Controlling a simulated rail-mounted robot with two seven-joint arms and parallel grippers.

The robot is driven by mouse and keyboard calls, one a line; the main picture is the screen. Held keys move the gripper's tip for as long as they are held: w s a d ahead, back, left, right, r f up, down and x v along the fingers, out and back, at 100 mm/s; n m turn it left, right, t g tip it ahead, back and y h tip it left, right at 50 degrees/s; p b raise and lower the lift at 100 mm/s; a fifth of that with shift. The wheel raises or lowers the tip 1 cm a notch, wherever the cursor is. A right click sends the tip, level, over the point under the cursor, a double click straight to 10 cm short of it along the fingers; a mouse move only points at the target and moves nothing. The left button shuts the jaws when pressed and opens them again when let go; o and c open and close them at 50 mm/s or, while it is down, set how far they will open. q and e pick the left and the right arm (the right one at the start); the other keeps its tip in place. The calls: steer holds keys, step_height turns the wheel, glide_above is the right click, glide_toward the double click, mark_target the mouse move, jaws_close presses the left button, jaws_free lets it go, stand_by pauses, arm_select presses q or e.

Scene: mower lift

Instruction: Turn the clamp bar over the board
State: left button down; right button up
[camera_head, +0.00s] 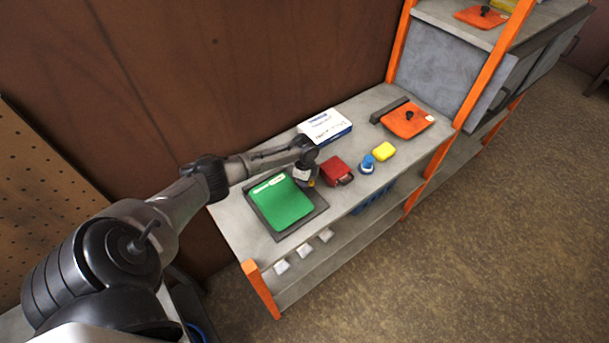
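A green board (284,205) lies on a dark grey base plate (312,211) at the left part of the grey bench top. A pale strip (267,184) shows along the board's upper left edge. I cannot make out a clamp bar on it for certain. My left gripper (307,183) comes in from the left and points down at the upper right corner of the board and base plate. It covers that corner. Its fingers are too small to tell whether they are open or hold anything, or whether they touch. My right gripper is not in view.
A red object (336,170) stands close right of my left gripper. Beyond are a blue-and-white object (367,163), a yellow block (384,151), a white box (326,126), a dark bar (388,110) and an orange plate with a black knob (405,124). Orange posts frame the shelf.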

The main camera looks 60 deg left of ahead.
arm_select(q)
steer(key=n+p, duration=0.1)
steer(key=n, duration=0.1)
steer(key=n+p, duration=0.1)
steer(key=shift+r+n, duration=0.2)
steer(key=shift+n, duration=0.2)
steer(key=n+p, duration=0.2)
steer(key=n, duration=0.1)
steer(key=n+p, duration=0.1)
steer(key=n, duration=0.2)
steer(key=shift+f+n, duration=0.1)
steer(key=shift+n, duration=0.5)
steer(key=c, duration=1)
jaws_free()
steer(key=shift+o, duration=0.2)
steer(key=shift+p, duration=0.3)
